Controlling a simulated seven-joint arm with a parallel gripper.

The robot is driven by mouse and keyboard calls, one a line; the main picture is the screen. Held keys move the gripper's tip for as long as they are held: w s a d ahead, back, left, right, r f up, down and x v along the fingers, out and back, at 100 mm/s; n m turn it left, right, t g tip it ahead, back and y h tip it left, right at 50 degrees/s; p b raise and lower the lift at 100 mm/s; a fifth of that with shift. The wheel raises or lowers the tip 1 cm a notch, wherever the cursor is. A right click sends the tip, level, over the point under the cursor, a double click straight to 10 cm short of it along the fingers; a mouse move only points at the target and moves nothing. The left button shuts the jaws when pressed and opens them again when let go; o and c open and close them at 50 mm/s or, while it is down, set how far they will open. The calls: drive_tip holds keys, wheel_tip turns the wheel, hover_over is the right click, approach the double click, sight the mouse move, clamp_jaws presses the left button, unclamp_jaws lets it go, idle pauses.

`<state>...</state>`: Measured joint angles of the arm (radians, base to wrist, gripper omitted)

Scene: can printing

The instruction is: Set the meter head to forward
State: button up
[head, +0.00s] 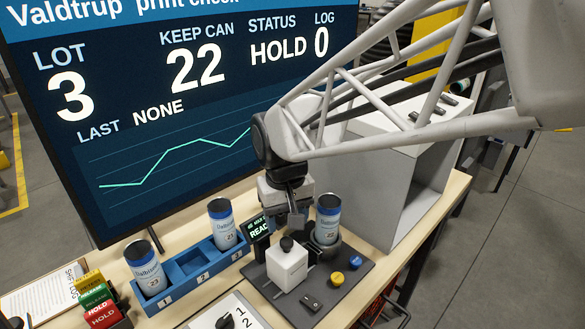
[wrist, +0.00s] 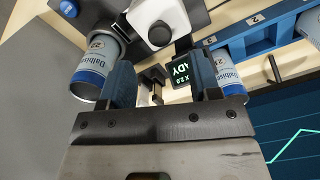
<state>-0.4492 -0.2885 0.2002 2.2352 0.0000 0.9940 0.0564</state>
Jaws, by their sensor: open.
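What looks like the meter head, a white block (head: 287,264) with a black knob (head: 287,243) on top, stands on a dark base plate (head: 328,308). The block also shows at the top of the wrist view (wrist: 148,12). My gripper (head: 291,222) is open above and behind the block, with nothing held. In the wrist view its two blue fingers (wrist: 161,65) are apart, with a dark bracket (wrist: 152,80) visible between them. A small display (head: 258,228) reading "READY" stands left of the gripper. The head's direction setting is not clear to me.
Can 22 (head: 327,222) stands close right of my gripper. A blue rack (head: 196,272) holds cans 21 (head: 221,224) and 23 (head: 146,270), with an empty slot between. Yellow (head: 355,262) and blue (head: 337,279) buttons sit on the plate. A large screen (head: 160,100) stands behind.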

sight(287, 240)
drive_tip(key=shift+f, duration=3)
clamp_jaws()
